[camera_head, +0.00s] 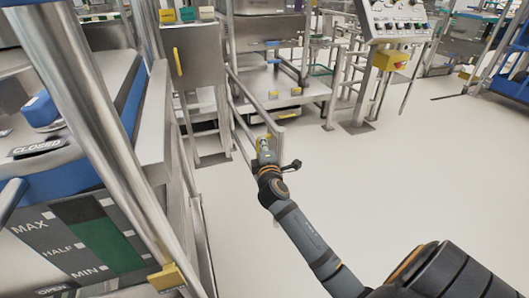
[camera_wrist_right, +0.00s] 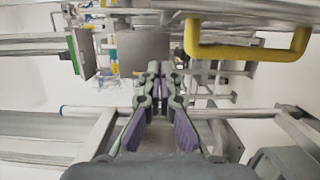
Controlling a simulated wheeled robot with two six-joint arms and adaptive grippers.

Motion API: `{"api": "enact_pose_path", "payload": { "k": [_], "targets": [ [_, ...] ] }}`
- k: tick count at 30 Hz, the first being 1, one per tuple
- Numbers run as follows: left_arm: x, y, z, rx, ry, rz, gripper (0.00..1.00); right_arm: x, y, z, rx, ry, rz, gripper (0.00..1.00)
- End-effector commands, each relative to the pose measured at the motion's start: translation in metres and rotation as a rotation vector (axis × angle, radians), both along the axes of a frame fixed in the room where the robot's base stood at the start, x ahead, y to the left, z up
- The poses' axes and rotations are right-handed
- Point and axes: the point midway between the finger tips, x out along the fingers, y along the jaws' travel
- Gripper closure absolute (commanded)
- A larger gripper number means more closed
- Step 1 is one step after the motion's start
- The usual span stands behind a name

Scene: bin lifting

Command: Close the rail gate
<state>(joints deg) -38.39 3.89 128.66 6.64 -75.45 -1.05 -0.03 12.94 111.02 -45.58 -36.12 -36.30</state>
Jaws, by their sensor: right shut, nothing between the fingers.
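The rail gate (camera_head: 252,95) is a frame of grey metal tubes in the middle of the head view. It stands at an angle, its near end toward me. My right gripper (camera_head: 265,146) is at this near end, and its fingers are shut with nothing between them. In the right wrist view the shut fingers (camera_wrist_right: 158,72) point away from the camera. A yellow handle (camera_wrist_right: 246,53) shows there above and to the right of the fingertips, apart from them. Metal rails (camera_wrist_right: 85,111) cross behind the fingers. I cannot tell whether the gripper touches the gate. My left gripper is out of view.
A machine with a "CLOSED" label and a MAX/HALF/MIN panel (camera_head: 100,240) fills the left. A grey cabinet (camera_head: 192,58) with a yellow handle stands behind. A control console (camera_head: 394,20) is at the back right. The floor (camera_head: 400,150) on the right is clear.

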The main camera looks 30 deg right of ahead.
Motion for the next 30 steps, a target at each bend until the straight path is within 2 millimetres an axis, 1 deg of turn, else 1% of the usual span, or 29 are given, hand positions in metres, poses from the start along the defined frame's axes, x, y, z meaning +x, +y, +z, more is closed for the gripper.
{"api": "enact_pose_path", "payload": {
  "k": [1, 5, 9, 14, 18, 30],
  "targets": [
    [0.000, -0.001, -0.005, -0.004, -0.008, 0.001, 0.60, 0.010, -0.005, -0.001, -0.002, -0.001, -0.001, 1.00],
    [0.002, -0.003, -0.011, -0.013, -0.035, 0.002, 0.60, 0.035, -0.017, -0.001, -0.001, -0.002, -0.001, 1.00],
    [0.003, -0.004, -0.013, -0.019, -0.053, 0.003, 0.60, 0.029, -0.039, -0.001, -0.007, 0.002, 0.000, 1.00],
    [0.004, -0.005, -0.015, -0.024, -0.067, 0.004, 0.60, 0.026, -0.053, -0.001, -0.001, 0.002, 0.000, 1.00],
    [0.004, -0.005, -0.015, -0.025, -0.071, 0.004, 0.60, 0.025, -0.055, -0.001, 0.002, 0.001, 0.001, 1.00],
    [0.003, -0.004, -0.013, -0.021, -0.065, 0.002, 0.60, 0.025, -0.055, 0.000, 0.000, 0.001, 0.009, 1.00]
  ]
}}
